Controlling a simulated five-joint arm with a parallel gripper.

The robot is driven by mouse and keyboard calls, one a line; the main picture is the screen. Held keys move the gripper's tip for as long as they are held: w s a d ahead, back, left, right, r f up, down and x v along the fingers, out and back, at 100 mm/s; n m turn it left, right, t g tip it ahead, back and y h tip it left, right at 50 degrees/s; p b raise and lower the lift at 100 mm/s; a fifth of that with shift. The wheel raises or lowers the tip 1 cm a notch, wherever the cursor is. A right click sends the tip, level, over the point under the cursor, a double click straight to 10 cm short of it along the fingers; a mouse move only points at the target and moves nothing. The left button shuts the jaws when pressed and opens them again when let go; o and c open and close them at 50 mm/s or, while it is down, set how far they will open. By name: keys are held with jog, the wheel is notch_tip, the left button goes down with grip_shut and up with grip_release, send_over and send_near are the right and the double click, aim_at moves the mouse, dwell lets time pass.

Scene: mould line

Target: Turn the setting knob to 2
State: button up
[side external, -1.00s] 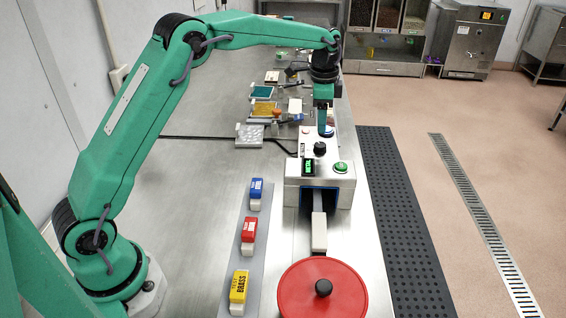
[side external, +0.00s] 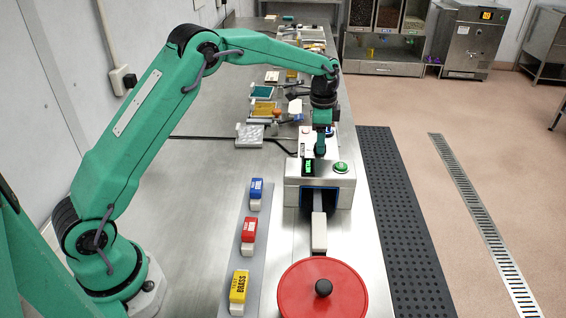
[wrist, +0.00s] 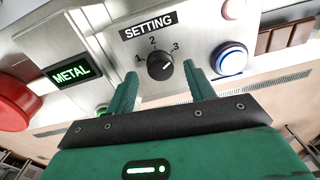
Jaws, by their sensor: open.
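The black setting knob (wrist: 160,66) sits on the grey machine panel under the label SETTING, with 1, 2 and 3 around it. Its white pointer mark is turned to the upper right, towards the 3. My gripper (wrist: 160,72) is open, with one green finger on each side of the knob. Gaps show between the fingers and the knob in this view. In the side view my gripper (side external: 320,153) points down over the machine (side external: 343,185) and hides the knob.
A lit METAL display (wrist: 70,72) and a blue-ringed button (wrist: 229,57) flank the knob. A green button (side external: 341,167) sits on the machine's near end. A red disc (side external: 340,298) and blue, red and yellow blocks (side external: 239,287) lie nearer.

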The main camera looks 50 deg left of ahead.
jog(key=shift+f, duration=0.65)
jog(key=shift+c, duration=0.3)
jog(key=c, duration=0.9)
jog(key=shift+n, duration=0.3)
jog(key=n, duration=0.5)
jog(key=shift+d, duration=0.1)
jog(key=n, duration=0.6)
jog(key=shift+d+g, duration=0.1)
jog(key=shift+g, duration=0.2)
jog(key=o, duration=1)
jog(key=shift+w, duration=0.1)
jog(key=shift+c, duration=0.2)
